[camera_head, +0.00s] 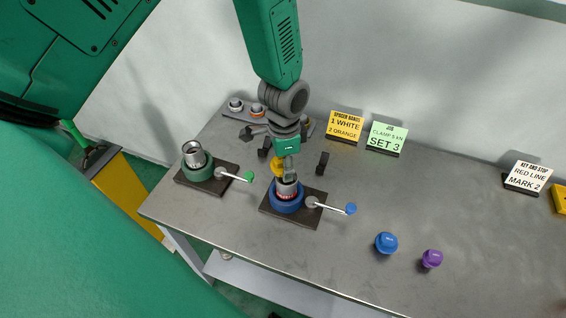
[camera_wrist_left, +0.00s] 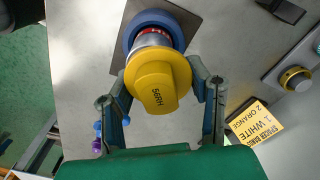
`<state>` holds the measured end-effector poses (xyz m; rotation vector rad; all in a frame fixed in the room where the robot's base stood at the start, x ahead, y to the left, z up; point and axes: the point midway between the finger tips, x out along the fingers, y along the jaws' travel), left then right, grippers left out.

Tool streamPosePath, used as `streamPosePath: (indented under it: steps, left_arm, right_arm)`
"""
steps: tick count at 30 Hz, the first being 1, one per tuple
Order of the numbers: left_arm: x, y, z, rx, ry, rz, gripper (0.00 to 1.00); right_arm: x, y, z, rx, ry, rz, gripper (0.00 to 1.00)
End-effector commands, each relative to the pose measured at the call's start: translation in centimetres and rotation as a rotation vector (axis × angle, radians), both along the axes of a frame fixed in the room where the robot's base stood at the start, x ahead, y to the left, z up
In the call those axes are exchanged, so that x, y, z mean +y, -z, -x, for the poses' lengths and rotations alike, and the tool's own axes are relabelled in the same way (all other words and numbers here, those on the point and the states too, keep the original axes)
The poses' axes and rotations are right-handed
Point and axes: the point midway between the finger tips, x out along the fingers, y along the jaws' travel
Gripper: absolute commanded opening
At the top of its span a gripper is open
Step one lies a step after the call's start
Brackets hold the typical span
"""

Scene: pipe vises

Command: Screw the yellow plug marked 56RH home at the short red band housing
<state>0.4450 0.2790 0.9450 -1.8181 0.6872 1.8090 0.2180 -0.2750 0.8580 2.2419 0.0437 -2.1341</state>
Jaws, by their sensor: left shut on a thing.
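The yellow plug marked 56RH (camera_wrist_left: 158,84) is at the mouth of a metal housing with a red band (camera_wrist_left: 153,35). Whether any gap remains between them is hard to tell. The housing stands upright in the blue-collared vise (camera_head: 284,206) on a dark base plate. My left gripper (camera_head: 283,168) comes down from above and is shut on the plug, one finger on each side in the left wrist view (camera_wrist_left: 162,85). In the head view the gripper hides part of the plug (camera_head: 276,165). My right gripper is not in view.
A green-collared vise (camera_head: 198,172) with a metal housing (camera_head: 193,152) stands to the left. Levers with green (camera_head: 248,177) and blue (camera_head: 351,209) knobs project rightward. Blue (camera_head: 386,242) and purple (camera_head: 432,258) plugs lie right. Sign cards (camera_head: 345,126) stand behind. The bench's right middle is clear.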

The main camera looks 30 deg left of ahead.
Motion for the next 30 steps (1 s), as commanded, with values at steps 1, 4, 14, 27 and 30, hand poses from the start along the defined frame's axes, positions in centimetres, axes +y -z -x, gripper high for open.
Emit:
streamPosePath:
  steps: [1, 4, 14, 27, 30]
  left_arm:
    - [-0.1, -0.03, -0.01, -0.001, 0.001, -0.001, 0.16]
    - [-0.07, -0.03, -0.01, -0.001, 0.001, -0.001, 0.16]
    - [-0.04, 0.03, 0.0, 0.0, 0.003, 0.0, 0.16]
    - [-0.55, 0.06, -0.01, -0.001, 0.005, -0.006, 0.16]
    - [-0.58, 0.22, -0.01, -0.001, 0.005, -0.006, 0.16]
  right_arm:
    - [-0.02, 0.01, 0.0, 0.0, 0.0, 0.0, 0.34]
    - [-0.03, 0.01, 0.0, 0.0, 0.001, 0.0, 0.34]
    - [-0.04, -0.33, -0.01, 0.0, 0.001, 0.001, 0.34]
    - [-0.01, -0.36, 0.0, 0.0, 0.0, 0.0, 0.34]
    - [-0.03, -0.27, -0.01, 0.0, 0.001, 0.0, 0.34]
